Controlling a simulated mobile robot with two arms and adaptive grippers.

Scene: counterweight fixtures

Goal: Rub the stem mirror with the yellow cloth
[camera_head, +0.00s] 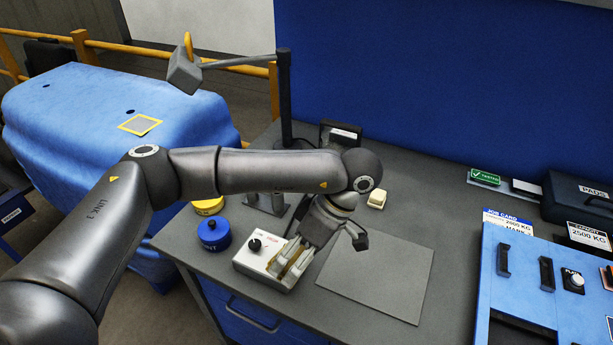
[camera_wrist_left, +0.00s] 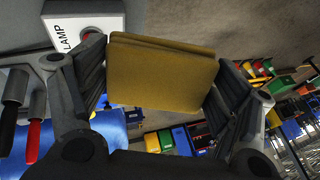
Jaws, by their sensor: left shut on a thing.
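My left gripper (camera_head: 305,250) reaches down over the front of the bench beside a white box with a black knob. In the left wrist view its fingers (camera_wrist_left: 163,85) are closed on the two sides of the folded yellow cloth (camera_wrist_left: 162,72), which looks mustard brown. In the head view the cloth (camera_head: 290,262) shows only as narrow tan strips near the white box; I cannot tell whether it touches the box. I cannot pick out the stem mirror for sure; my left arm covers part of the bench's back. My right gripper is not in view.
The white box (camera_head: 249,263) reads LAMP in the left wrist view. A blue round pot (camera_head: 214,236) stands left of it. A grey mat (camera_head: 385,275) lies bare to the right. A dark post (camera_head: 285,95) carries a side arm. A blue panel (camera_head: 540,275) stands at right.

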